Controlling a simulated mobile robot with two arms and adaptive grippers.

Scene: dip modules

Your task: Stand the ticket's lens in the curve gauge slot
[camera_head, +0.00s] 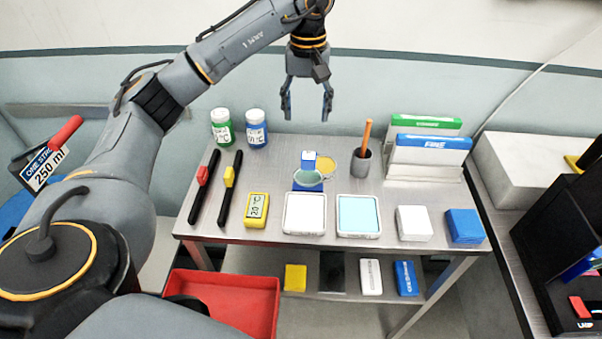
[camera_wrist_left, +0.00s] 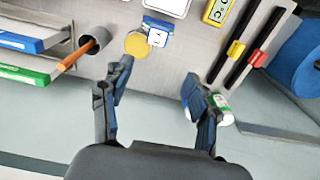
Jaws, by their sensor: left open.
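A blue gauge (camera_head: 309,158) with a white label stands at the back middle of the table; it also shows in the left wrist view (camera_wrist_left: 157,32). A pale teal round lens (camera_head: 308,178) shows against its front, above a blue base; I cannot tell whether it sits in a slot. My right gripper is not in view. No ticket is readable.
Green (camera_head: 221,127) and blue (camera_head: 256,128) bottles stand at the back left. A cup (camera_head: 362,163) with an orange-handled tool and a file rack (camera_head: 425,172) stand right. White (camera_head: 304,213) and teal (camera_head: 358,215) trays line the front. A red bin (camera_head: 235,291) sits below.

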